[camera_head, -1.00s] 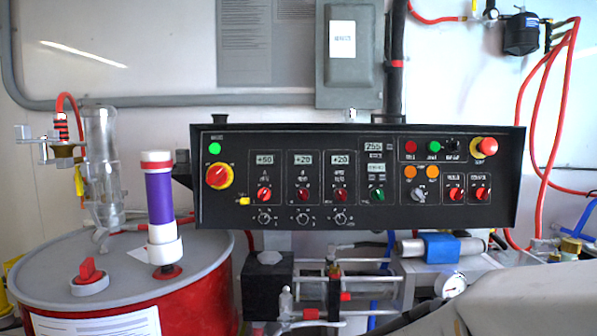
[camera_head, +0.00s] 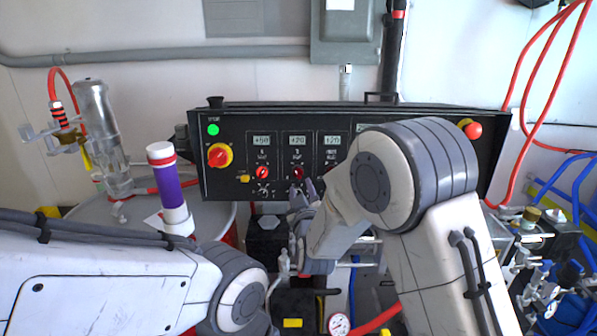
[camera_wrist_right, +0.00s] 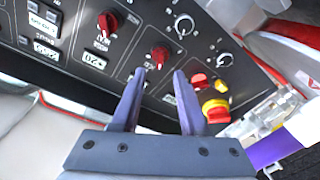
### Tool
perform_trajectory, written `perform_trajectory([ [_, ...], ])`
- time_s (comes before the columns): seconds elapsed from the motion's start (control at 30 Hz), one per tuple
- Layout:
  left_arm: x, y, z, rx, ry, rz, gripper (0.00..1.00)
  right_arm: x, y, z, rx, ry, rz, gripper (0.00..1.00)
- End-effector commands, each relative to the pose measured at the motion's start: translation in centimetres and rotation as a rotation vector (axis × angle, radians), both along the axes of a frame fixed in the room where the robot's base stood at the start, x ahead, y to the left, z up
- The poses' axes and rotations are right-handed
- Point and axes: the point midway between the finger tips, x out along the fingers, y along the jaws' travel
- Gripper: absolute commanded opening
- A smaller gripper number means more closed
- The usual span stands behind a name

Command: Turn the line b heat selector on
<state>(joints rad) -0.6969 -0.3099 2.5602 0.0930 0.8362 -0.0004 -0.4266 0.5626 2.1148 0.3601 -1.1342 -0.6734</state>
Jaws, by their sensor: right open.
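The line B heat selector (camera_head: 297,172) is a small red knob in the second column of the black control panel (camera_head: 226,184), below its display (camera_head: 297,140). My right gripper (camera_head: 303,191) is just in front of and slightly below it. In the right wrist view, which is turned nearly upside down, the open right gripper (camera_wrist_right: 160,73) has a finger to each side of the red knob (camera_wrist_right: 160,57), which shows just beyond the tips. I cannot tell whether they touch it. The knob's pointer setting is too small to read. My left gripper is outside the picture.
The line A red knob (camera_head: 263,173) and a red-yellow main switch (camera_head: 219,155) lie to the left. A small dial (camera_head: 263,189) sits below. A drum with a purple-banded cylinder (camera_head: 168,190) stands at left.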

Motion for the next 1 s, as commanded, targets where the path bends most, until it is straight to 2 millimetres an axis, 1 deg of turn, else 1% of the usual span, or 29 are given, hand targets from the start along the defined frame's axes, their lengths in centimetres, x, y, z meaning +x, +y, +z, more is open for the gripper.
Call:
perform_trajectory([
  [0.03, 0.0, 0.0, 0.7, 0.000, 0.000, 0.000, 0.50, 1.1, 0.1, 0.3, 0.000, 0.001, 0.000, 0.44],
  [0.1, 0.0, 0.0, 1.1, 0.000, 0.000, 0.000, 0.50, 2.5, 0.2, 0.3, 0.000, 0.000, 0.000, 0.44],
  [0.2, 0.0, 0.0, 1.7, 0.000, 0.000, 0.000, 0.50, 4.2, 0.4, 0.2, 0.001, 0.001, 0.000, 0.44],
  [0.33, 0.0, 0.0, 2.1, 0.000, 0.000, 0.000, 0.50, 5.8, 0.7, 0.2, 0.001, 0.001, 0.001, 0.44],
  [0.5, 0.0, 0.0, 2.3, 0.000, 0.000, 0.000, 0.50, 6.9, 0.8, 0.1, 0.001, 0.002, 0.002, 0.44],
  [0.77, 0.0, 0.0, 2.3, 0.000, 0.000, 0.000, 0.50, 7.0, 0.8, 0.0, 0.001, 0.002, 0.003, 0.44],
  [0.8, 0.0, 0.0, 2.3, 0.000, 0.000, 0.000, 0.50, 7.0, 0.8, 0.0, 0.001, 0.002, 0.003, 0.36],
  [0.87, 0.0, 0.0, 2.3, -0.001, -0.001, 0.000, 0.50, 7.0, 0.8, 0.0, 0.001, 0.002, 0.003, 0.13],
  [0.9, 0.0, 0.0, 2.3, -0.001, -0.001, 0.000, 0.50, 7.0, 0.8, 0.0, 0.001, 0.002, 0.003, 0.00],
  [1.0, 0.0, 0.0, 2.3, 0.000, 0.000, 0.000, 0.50, 7.0, 0.8, 0.0, 0.001, 0.002, 0.003, 0.00],
])
